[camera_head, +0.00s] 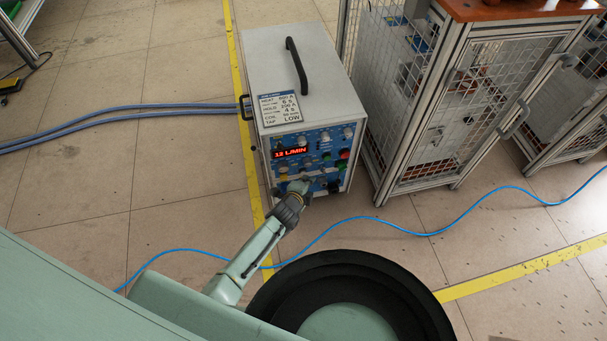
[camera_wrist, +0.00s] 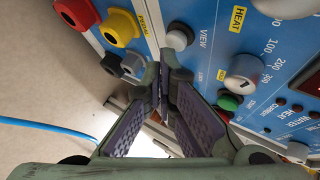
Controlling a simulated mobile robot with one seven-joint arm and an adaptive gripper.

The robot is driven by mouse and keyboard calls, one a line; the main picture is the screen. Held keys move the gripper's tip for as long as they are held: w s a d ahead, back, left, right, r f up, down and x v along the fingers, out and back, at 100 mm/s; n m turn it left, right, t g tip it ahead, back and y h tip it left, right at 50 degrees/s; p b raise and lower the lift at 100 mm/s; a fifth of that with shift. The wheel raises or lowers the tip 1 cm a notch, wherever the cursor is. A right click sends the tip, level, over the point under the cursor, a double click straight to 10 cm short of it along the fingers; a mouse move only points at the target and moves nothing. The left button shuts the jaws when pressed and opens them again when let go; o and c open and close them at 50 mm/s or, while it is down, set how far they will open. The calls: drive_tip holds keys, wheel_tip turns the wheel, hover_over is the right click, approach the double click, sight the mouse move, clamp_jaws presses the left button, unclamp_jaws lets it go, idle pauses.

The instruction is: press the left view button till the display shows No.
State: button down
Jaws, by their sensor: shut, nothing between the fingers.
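The heater (camera_head: 303,85) is a grey box with a black handle and a blue front panel. Its red-lit display (camera_head: 290,152) reads "12 L/MIN". My gripper (camera_head: 302,186) is at the lower part of the panel and hides some controls there. In the wrist view its fingertips (camera_wrist: 163,72) are together, with nothing between them. A round grey button (camera_wrist: 180,38) beside the label VIEW is just beyond the tips. It looks unobstructed, and I cannot tell whether the tips touch the panel. Whether this is the left view button is not clear.
Red (camera_wrist: 76,12) and yellow (camera_wrist: 118,27) sockets are close to the fingers, with a HEAT knob (camera_wrist: 243,75) and a green button (camera_wrist: 228,101) on the other side. A mesh cabinet (camera_head: 440,130) stands right of the heater. A blue hose (camera_head: 400,226) crosses the floor.

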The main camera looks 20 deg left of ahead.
drive_tip(key=shift+w+a, duration=0.25)
drive_tip(key=shift+w, duration=0.1)
idle(0.7)
idle(0.4)
drive_tip(key=shift+s+d, duration=0.45)
drive_tip(key=shift+s, duration=0.25)
drive_tip(key=shift+p, duration=0.3)
